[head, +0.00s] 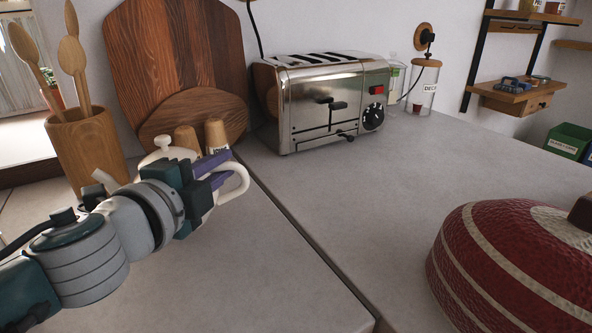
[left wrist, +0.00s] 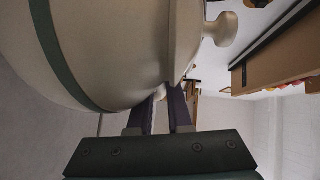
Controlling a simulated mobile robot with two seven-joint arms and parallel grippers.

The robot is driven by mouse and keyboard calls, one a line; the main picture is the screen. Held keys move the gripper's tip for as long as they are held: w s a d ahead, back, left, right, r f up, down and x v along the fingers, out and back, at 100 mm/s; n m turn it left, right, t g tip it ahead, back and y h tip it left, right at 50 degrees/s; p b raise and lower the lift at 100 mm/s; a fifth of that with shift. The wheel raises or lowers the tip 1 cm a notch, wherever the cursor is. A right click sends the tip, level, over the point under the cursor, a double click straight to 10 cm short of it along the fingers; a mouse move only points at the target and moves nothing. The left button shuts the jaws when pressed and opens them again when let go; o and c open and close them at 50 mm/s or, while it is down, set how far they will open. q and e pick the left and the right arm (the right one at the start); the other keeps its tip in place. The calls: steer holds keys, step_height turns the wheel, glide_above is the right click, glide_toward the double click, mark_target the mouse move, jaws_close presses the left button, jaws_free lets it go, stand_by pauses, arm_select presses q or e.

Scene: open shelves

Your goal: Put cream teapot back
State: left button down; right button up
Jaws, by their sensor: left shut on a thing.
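The cream teapot (head: 172,154) is at the left of the head view, mostly hidden behind my left arm. Its round lid knob, its spout at the left and its loop handle at the right show. My left gripper (head: 222,172), with purple fingers, is shut on the teapot at the handle side. In the left wrist view the teapot body (left wrist: 110,45) with a green band fills the upper left, the lid knob pointing right. The fingers (left wrist: 165,98) reach up to it. I cannot tell whether the teapot's base touches the counter. My right gripper is not in view.
A wooden utensil pot (head: 87,150) stands left of the teapot. Wooden boards (head: 180,60) and two wood-topped shakers (head: 216,135) are behind it. A steel toaster (head: 325,100) and glass jars are at the back. A red striped dome (head: 500,260) is at lower right. The middle counter is clear.

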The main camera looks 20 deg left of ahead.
arm_select(q)
step_height(320, 180, down, 4)
steer(key=shift+r+b, duration=0.1)
steer(key=shift+b, duration=1.15)
steer(key=shift+r, duration=0.1)
steer(key=c, duration=1.3)
jaws_free()
steer(key=o, duration=0.5)
steer(key=shift+c, duration=0.2)
steer(key=s+r, duration=0.1)
steer(key=s, duration=1)
steer(key=shift+s+d+r, duration=0.2)
steer(key=shift+s+r, duration=0.15)
steer(key=shift+s, duration=0.05)
